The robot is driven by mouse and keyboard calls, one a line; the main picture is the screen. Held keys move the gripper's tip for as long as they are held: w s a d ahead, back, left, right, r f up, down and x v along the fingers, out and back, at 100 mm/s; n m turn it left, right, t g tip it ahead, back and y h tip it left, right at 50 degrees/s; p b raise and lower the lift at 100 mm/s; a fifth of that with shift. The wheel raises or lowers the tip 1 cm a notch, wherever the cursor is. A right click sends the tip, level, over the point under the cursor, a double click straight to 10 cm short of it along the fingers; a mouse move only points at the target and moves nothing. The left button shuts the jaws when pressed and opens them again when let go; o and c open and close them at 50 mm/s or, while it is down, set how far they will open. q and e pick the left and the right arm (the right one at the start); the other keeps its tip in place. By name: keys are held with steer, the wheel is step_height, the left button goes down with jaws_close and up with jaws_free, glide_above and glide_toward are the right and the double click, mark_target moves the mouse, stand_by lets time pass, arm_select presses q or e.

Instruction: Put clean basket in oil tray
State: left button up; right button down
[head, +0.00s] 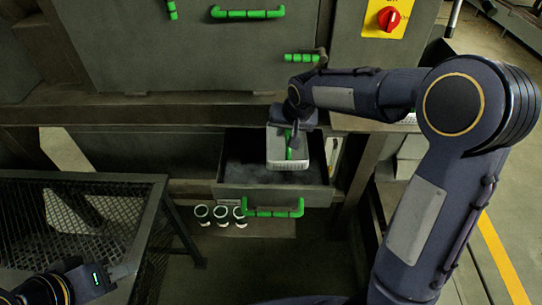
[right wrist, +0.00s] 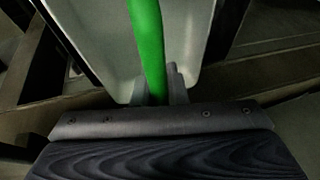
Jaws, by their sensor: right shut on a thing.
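The basket (head: 275,158) is a pale grey-white container with a green bar handle. It also shows in the right wrist view (right wrist: 186,45). My right gripper (head: 294,138) is shut on the green handle; its fingertips (right wrist: 158,88) sit on both sides of the bar. The basket appears over the back right of the oil tray (head: 318,196), an open dark drawer with a green front handle (head: 272,211). I cannot tell whether the basket touches the tray floor. My left gripper (head: 121,271) is at the lower left, away from both; its jaw opening is unclear.
The grey machine (head: 200,55) with green handles and a red switch (head: 388,18) stands behind the tray. A mesh-sided table (head: 80,178) is at the left. Several white round-ended pieces (head: 221,212) sit left of the tray handle. Floor in front is clear.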

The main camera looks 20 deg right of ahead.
mark_target(273, 134)
steer(key=w+f+b, duration=0.1)
steer(key=w+a+f+b, duration=0.1)
steer(key=w+f+b, duration=0.1)
steer(key=w+a+f+b, duration=0.1)
steer(key=f, duration=0.1)
steer(key=shift+w, duration=0.3)
steer(key=shift+m, duration=0.3)
step_height(273, 134, down, 10)
steer(key=shift+w+a+r+b, duration=0.1)
steer(key=shift+r+b, duration=0.1)
steer(key=shift+b, duration=0.3)
steer(key=shift+f, duration=0.15)
steer(key=c, duration=1.5)
jaws_free()
steer(key=shift+o, duration=0.2)
